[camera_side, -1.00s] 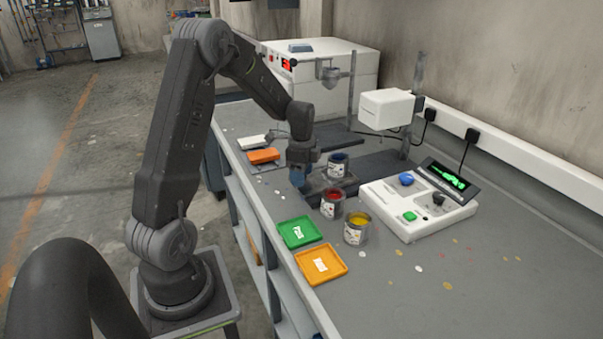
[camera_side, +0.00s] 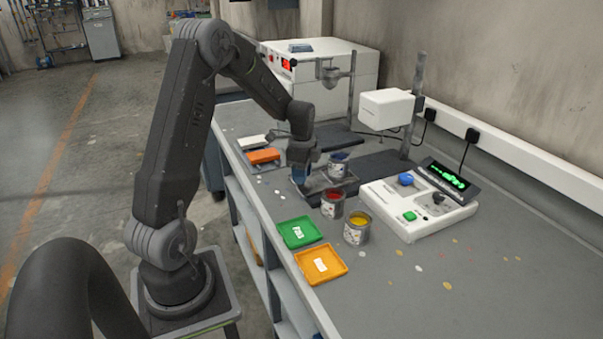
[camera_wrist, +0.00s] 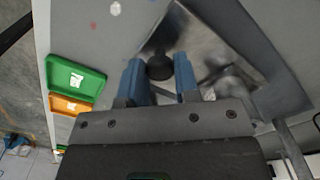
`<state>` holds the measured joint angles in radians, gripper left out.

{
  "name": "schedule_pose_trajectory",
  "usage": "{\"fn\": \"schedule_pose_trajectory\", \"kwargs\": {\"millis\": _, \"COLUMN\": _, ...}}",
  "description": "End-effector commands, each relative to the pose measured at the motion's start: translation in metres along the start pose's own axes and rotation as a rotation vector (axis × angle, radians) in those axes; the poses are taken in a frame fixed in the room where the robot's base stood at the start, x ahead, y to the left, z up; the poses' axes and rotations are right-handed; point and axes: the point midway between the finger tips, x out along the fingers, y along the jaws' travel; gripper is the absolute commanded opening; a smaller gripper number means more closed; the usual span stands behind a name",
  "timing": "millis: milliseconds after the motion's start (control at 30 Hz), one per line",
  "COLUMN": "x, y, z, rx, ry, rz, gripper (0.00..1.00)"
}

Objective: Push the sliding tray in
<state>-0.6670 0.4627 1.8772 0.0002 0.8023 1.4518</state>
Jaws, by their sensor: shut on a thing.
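The sliding tray (camera_side: 318,190) is a grey metal tray on the bench, under the grey stand. A can of blue paint (camera_side: 338,170) stands on it. My gripper (camera_side: 299,181) is low at the tray's left end. In the wrist view the blue fingers (camera_wrist: 160,78) stand on both sides of a dark round knob (camera_wrist: 159,66) at the edge of the shiny tray plate (camera_wrist: 200,40). The fingers are shut on this knob. In the side view my gripper hides the knob.
Cans of red paint (camera_side: 332,205) and yellow paint (camera_side: 357,230) stand close by in front. A green tray (camera_side: 300,240) and an orange tray (camera_side: 330,275) lie near the bench edge. A white control box (camera_side: 435,225) stands to the right.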

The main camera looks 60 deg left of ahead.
Motion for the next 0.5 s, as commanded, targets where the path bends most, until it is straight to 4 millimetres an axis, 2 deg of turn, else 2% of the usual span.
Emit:
{"fn": "schedule_pose_trajectory", "kwargs": {"millis": 167, "x": 0.000, "y": -0.012, "z": -0.012, "rx": 0.002, "ry": 0.001, "rz": -0.002, "gripper": 0.00}}
{"fn": "schedule_pose_trajectory", "kwargs": {"millis": 500, "x": 0.000, "y": -0.061, "z": -0.062, "rx": 0.004, "ry": 0.001, "rz": -0.003, "gripper": 0.00}}
